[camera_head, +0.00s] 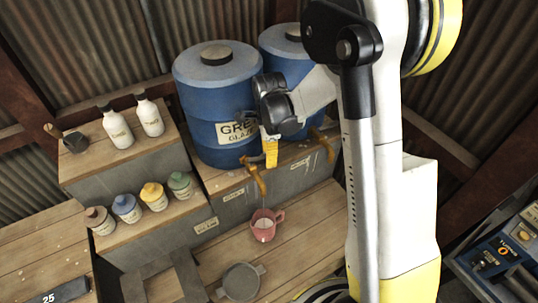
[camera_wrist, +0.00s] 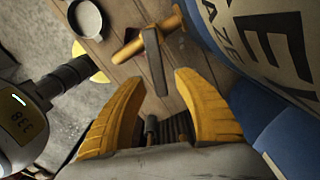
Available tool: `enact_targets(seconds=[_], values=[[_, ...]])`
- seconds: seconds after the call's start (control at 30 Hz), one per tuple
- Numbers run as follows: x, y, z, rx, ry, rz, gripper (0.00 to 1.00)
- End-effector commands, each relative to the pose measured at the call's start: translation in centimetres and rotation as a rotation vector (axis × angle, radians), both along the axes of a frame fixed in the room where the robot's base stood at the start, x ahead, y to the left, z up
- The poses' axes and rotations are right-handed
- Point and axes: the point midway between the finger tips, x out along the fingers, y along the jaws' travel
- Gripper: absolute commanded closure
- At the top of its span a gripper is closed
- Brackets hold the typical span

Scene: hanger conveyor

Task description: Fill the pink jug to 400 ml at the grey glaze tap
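The blue barrel (camera_head: 215,85) at the back bears a grey glaze label. Its brass tap (camera_head: 257,175) juts out at the ledge edge. The pink jug (camera_head: 263,225) stands upright below the spout on the lower boards; something pale shows inside, but its level cannot be read. A faint thin line shows between spout and jug. My gripper (camera_head: 271,150) points down just above the tap. In the wrist view my gripper (camera_wrist: 162,76) has its yellow fingers apart, with the grey tap lever (camera_wrist: 155,62) between them and gaps beside it. The jug is not clear there.
A second blue barrel (camera_head: 285,45) with its own tap (camera_head: 322,143) stands to the right. White bottles (camera_head: 118,128) and several small coloured pots (camera_head: 153,195) stand left. A grey two-handled dish (camera_head: 241,281) lies in front. A display (camera_wrist: 22,123) of unclear origin seems to read 338.

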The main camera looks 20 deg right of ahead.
Motion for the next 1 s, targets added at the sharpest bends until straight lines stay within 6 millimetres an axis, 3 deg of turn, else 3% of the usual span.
enact_targets(seconds=[0.13, 0.17, 0.27, 0.3, 1.0], values=[[0.0, 0.0, 0.03, 0.0, 0.0, 0.0, 0.62], [0.0, 0.0, 0.03, 0.0, 0.0, 0.0, 0.66], [0.0, 0.0, 0.04, 0.0, 0.0, 0.0, 0.97], [-0.01, 0.0, 0.04, 0.0, 0.0, 0.0, 1.0], [-0.75, 0.16, 0.01, 0.0, 0.001, -0.127, 1.0]])
